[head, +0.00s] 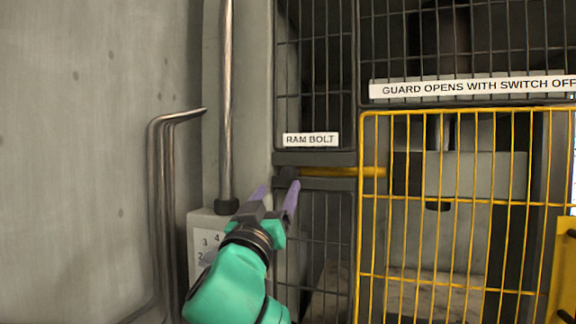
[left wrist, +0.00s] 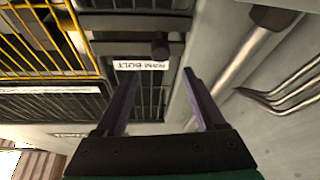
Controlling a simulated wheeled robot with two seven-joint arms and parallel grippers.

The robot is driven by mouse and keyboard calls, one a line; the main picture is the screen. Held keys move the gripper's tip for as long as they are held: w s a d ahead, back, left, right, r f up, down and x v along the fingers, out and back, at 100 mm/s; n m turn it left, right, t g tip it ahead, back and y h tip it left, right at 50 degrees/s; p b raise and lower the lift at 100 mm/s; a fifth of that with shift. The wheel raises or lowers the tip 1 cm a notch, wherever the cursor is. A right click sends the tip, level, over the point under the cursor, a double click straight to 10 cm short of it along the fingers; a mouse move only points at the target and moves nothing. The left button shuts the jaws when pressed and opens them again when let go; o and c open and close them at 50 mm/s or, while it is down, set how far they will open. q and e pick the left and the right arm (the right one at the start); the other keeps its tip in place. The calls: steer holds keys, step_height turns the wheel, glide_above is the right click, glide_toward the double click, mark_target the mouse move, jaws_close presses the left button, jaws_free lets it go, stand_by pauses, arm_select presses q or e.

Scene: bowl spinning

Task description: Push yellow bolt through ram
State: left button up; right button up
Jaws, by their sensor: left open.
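The yellow bolt (head: 340,171) lies level in a dark channel under the RAM BOLT label (head: 311,140). Its right end reaches past the left edge of the yellow guard. A black knob (head: 288,174) is at its left end. The ram seems to be the grey block (head: 460,178) behind the guard bars, with the bolt's tip left of it. My left gripper (head: 277,187), with purple fingers, is open near the knob. In the left wrist view the knob (left wrist: 160,46) shows ahead of the fingertips; contact cannot be told. My right gripper is not in view.
The yellow barred guard (head: 430,275) stands right of the bolt, with dark mesh panels (head: 315,60) around it. A vertical metal pipe (head: 226,100) and a numbered grey box (head: 207,237) are at left. Bent metal pipes (head: 158,200) run along the concrete wall.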

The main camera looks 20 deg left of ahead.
mark_target(287, 175)
arm_select(q)
steer(key=p+x, duration=0.2)
steer(key=x, duration=0.3)
steer(key=shift+w+a+r, duration=0.1)
steer(key=shift+w+r, duration=0.1)
steer(key=shift+w, duration=0.1)
steer(key=w, duration=0.1)
steer(key=w+p, duration=0.1)
steer(key=w, duration=0.2)
steer(key=shift+r+p, duration=0.25)
steer(key=shift+p, duration=0.05)
steer(key=shift+w+r, duration=0.1)
steer(key=shift+w, duration=0.15)
steer(key=shift+s, duration=0.2)
steer(key=shift+w, duration=0.1)
jaws_close()
